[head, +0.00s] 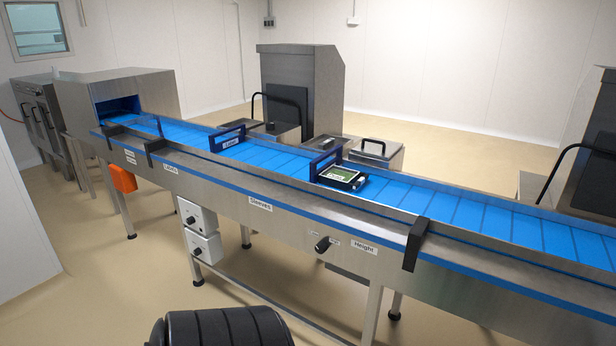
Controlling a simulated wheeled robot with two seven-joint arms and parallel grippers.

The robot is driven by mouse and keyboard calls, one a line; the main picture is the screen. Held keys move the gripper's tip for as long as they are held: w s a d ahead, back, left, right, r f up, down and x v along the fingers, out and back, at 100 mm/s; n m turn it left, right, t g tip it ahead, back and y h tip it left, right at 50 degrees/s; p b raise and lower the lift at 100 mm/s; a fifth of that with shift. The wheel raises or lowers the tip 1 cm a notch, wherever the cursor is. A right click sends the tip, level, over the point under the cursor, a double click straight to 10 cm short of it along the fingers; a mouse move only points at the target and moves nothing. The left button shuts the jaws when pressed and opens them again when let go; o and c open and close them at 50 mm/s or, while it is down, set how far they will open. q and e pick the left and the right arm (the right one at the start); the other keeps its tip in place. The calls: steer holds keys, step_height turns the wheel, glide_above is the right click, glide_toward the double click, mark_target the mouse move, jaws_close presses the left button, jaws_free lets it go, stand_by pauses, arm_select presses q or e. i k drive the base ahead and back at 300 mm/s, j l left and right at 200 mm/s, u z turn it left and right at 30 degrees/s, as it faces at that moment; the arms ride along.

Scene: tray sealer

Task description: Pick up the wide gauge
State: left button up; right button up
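No object that I can read as the wide gauge stands out. Two dark blue frames stand across the blue conveyor belt: one with a white label (227,138) near the middle left, and one (326,160) further right. I cannot tell whether either is the gauge. A tray with a green and white top (342,176) lies on the belt at the right frame, partly behind or beside it.
The long steel conveyor (300,208) runs from a steel tunnel (140,92) at back left to the right edge. Labels, a knob (322,244) and white control boxes (200,230) are on its near side. Grey machines (300,85) stand behind.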

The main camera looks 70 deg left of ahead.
mark_target(329, 144)
steer(key=j+u, duration=0.15)
steer(key=u, duration=0.25)
steer(key=j+u, duration=0.15)
steer(key=u, duration=0.25)
steer(key=j+u, duration=0.1)
steer(key=u, duration=0.3)
steer(key=i+j+u, duration=0.1)
steer(key=u, duration=0.3)
steer(key=i+j, duration=0.55)
steer(key=j, duration=0.3)
